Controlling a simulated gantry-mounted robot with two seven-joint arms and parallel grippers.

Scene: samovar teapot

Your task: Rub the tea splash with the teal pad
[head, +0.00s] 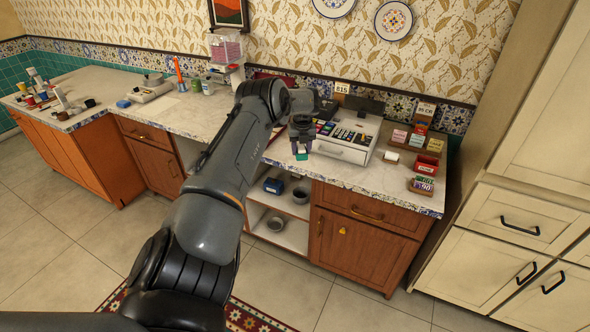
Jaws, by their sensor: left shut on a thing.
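My left arm reaches from the lower left across the counter. My left gripper (301,148) points down at the counter's front part, just left of the cash register. It is shut on the teal pad (301,156), and a small teal edge shows below the fingers. I cannot tell whether the pad touches the counter top. I cannot make out the tea splash; it may be hidden under the pad or behind my arm. My right gripper is not in view.
The cash register (345,152) stands close right of the gripper. Small coloured boxes and a red tray (427,165) stand further right on the counter (375,176). Bottles and a blue item (123,103) stand left.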

